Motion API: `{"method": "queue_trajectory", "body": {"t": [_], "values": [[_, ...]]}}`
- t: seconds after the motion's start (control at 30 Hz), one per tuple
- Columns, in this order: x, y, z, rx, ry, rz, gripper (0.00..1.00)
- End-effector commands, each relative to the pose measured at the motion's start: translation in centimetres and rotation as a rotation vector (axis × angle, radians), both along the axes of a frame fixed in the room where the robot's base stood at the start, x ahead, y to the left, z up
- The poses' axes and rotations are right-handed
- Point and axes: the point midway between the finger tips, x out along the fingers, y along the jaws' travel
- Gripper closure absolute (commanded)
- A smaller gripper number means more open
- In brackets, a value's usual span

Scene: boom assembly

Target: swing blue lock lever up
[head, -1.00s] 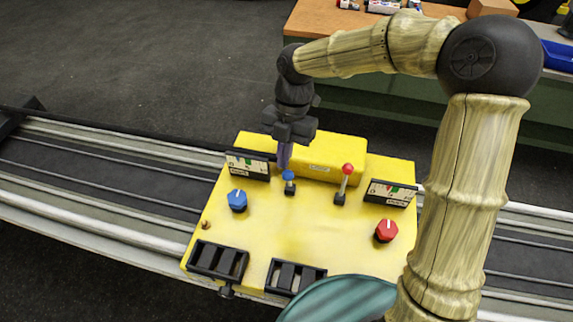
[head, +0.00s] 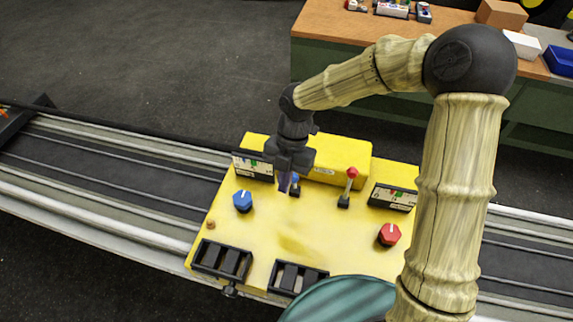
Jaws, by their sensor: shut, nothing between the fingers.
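The blue lock lever (head: 296,181) stands on the yellow control panel (head: 260,225), left of the red-tipped lever. My gripper (head: 284,186) is shut and empty. The dark gripper body hides part of the lever. I cannot tell whether the fingers touch it.
A red-tipped lever (head: 348,186) stands to the right. A blue knob (head: 242,201) and a red knob (head: 389,235) sit on the panel. Two gauges (head: 392,197) and black rocker switches (head: 222,260) flank it. A yellow raised box (head: 342,152) stands behind.

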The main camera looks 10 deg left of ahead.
Motion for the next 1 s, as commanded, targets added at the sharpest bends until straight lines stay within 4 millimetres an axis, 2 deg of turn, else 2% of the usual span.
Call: {"method": "queue_trajectory", "body": {"t": [0.17, 0.3, 0.5, 1.0], "values": [[-1.2, 0.2, -2.9, -0.002, 0.004, 0.004, 1.00], [1.2, -0.3, -2.6, -0.001, 0.000, -0.002, 1.00], [2.8, -0.6, -2.9, 0.000, -0.001, 0.000, 1.00], [3.0, -0.6, -2.8, -0.001, 0.010, 0.001, 1.00]]}}
